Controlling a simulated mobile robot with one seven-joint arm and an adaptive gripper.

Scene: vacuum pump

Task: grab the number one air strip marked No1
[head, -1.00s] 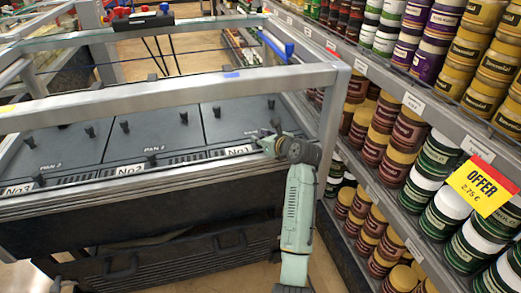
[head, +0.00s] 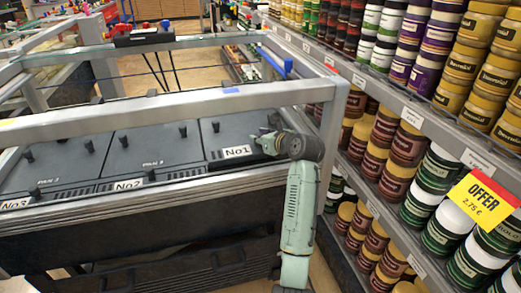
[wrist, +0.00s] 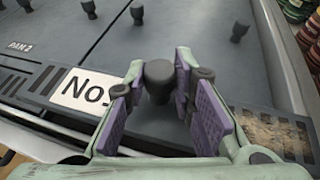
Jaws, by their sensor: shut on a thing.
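The No1 air strip (head: 222,163) is a dark slotted strip with a white No1 label, at the right end of the front row. It looks raised above the line of its neighbours. In the wrist view its label (wrist: 80,90) reads "No", with the digit partly covered by my finger. A black knob (wrist: 158,82) stands on the strip, right of the label. My gripper (wrist: 163,95) is shut on this knob, with a purple-padded finger on each side. In the head view my gripper (head: 267,143) is at the strip's right end and hides the knob.
The No2 strip (head: 128,184) and No3 strip (head: 14,203) lie further left, before dark panels with several knobs. A metal frame bar (head: 170,110) crosses above the panels. Shelves of jars (head: 395,150) stand close on the right.

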